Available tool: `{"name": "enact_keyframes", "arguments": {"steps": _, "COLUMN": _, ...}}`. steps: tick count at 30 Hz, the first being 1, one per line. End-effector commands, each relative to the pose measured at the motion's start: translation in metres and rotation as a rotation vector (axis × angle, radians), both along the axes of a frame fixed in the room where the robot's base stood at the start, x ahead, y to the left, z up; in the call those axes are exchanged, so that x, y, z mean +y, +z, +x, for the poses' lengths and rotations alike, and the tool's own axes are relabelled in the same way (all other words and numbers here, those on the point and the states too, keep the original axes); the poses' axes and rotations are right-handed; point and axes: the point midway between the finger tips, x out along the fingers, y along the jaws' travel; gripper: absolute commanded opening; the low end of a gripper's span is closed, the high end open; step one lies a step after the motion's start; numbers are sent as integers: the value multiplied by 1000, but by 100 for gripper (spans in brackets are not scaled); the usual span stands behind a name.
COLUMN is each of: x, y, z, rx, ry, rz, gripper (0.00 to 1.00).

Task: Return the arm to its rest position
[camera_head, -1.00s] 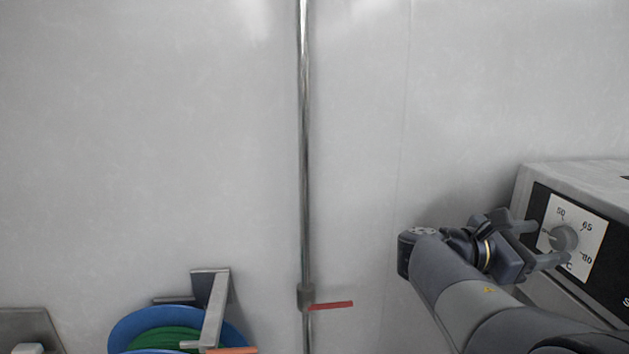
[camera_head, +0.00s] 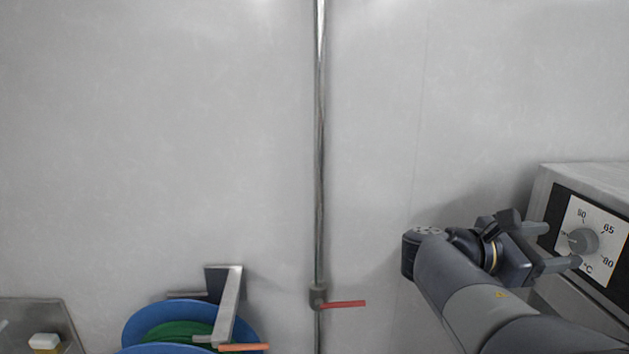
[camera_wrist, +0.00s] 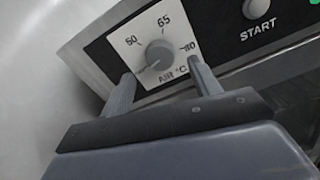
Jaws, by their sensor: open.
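My gripper (camera_head: 562,246) is at the right of the head view, with its two fingers apart and nothing between them. Its fingertips point at the grey temperature knob (camera_head: 582,241) on the front of a machine (camera_head: 590,182). In the head view the fingertips look a little short of the knob. In the wrist view my gripper (camera_wrist: 160,85) shows both fingers spread, with the knob (camera_wrist: 159,54) just beyond and between them. The knob's dial is marked 50, 65 and 80.
A vertical metal pipe (camera_head: 320,150) with a red valve handle (camera_head: 345,304) runs down the wall left of my arm. A blue and green reel (camera_head: 140,325) and a metal tray (camera_head: 68,330) are at lower left. A START button (camera_wrist: 256,9) is on the machine panel.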

Motion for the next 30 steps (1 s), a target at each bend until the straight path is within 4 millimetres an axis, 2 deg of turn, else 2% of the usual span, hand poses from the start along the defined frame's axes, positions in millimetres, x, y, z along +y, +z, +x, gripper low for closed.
{"name": "enact_keyframes", "arguments": {"steps": 8, "x": -46, "y": 3, "z": 2, "rx": 2, "ry": -5, "rz": 0, "gripper": 59}}
{"name": "enact_keyframes", "arguments": {"steps": 20, "x": -43, "y": -6, "z": 4, "rx": -397, "ry": 1, "rz": 32, "gripper": 59}}
{"name": "enact_keyframes", "arguments": {"steps": 30, "x": -43, "y": -5, "z": 4, "rx": -721, "ry": 1, "rz": 56, "gripper": 59}}
